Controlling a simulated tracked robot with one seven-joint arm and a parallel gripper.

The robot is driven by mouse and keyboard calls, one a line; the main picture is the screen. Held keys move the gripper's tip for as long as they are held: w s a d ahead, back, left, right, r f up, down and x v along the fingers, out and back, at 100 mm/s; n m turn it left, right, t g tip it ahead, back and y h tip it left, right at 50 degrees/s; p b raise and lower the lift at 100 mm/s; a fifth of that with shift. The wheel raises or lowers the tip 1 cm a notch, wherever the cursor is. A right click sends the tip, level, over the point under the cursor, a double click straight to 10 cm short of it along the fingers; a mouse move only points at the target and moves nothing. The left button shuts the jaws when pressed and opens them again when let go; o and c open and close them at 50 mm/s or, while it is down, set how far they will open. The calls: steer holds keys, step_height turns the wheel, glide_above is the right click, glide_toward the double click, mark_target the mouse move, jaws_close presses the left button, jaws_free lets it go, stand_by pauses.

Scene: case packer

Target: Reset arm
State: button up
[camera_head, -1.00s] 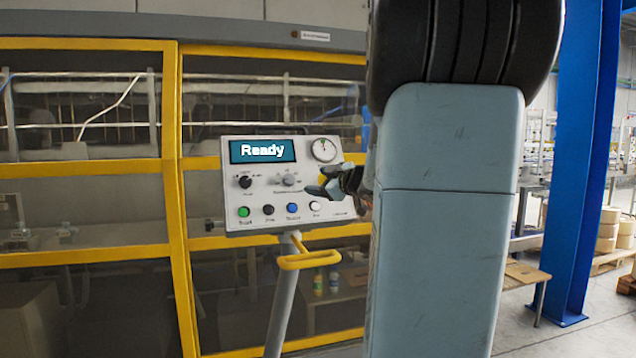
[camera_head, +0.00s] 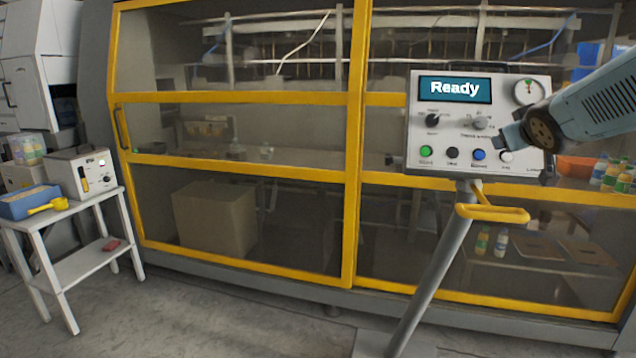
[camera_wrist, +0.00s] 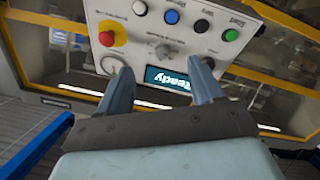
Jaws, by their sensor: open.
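The control panel (camera_head: 432,104) stands on a slanted grey post in front of the case packer, and its screen reads "Ready". My arm enters from the right in the head view. My gripper (camera_head: 511,135) is in front of the panel's right side and hides part of it. In the wrist view my gripper (camera_wrist: 162,82) is open, with nothing between its two fingers. The panel (camera_wrist: 190,45) appears upside down beyond them, with a red knob (camera_wrist: 107,38) on yellow near the left finger. I cannot tell whether a finger touches the panel.
The yellow-framed case packer (camera_head: 354,150) fills the back. A yellow loop handle (camera_head: 490,213) juts from the panel's post. A white side table (camera_head: 85,262) at the left carries a blue bin (camera_head: 30,203) and a white device (camera_head: 85,172). The floor at the front left is clear.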

steer(key=s+a+f+g+y, duration=0.2)
steer(key=s+a+f+g, duration=0.2)
steer(key=s+a, duration=0.5)
steer(key=s+a+f+m+g+y, duration=0.1)
steer(key=s+a+f+g, duration=0.3)
steer(key=s+a+f, duration=0.4)
steer(key=s+a+y, duration=0.1)
steer(key=s, duration=0.3)
steer(key=shift+f+m, duration=0.2)
steer(key=shift+m, duration=0.1)
steer(key=shift+d, duration=0.1)
